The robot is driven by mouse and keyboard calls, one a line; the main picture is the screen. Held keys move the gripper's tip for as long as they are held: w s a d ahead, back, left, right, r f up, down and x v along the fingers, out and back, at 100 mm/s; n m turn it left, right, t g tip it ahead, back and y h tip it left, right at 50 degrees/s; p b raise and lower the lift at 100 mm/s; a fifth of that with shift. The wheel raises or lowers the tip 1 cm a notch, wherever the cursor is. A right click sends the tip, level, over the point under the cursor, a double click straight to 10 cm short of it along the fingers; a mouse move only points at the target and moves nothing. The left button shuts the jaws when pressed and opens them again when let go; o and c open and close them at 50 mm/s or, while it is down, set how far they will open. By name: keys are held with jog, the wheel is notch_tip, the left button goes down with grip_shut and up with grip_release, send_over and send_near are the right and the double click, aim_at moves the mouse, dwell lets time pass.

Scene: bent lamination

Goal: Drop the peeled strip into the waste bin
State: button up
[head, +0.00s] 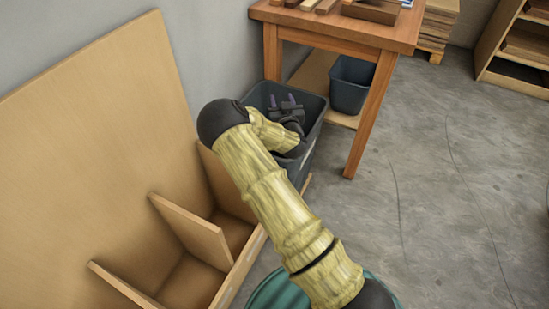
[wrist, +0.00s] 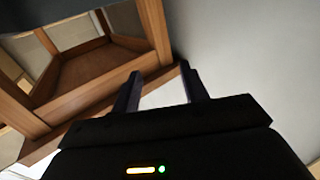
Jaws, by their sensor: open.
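The dark grey bin (head: 317,141) stands on the floor between the wooden divider unit and the workbench. My gripper (head: 282,100) is over its opening, with its two dark fingers apart. In the wrist view my gripper (wrist: 160,72) is also open, with a gap between the fingers. I see no peeled strip between the fingers or elsewhere. The arm and gripper hide much of the bin's inside, so I cannot tell what lies in it.
The wooden workbench (head: 345,32) stands right behind the bin, its front leg (head: 369,118) close by. A second dark bin (head: 350,86) sits on its lower shelf. A wooden divider unit (head: 190,225) and tall panel (head: 95,105) are at left.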

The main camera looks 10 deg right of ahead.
notch_tip(320, 180, up, 10)
jog(key=p, duration=0.3)
dwell(0.8)
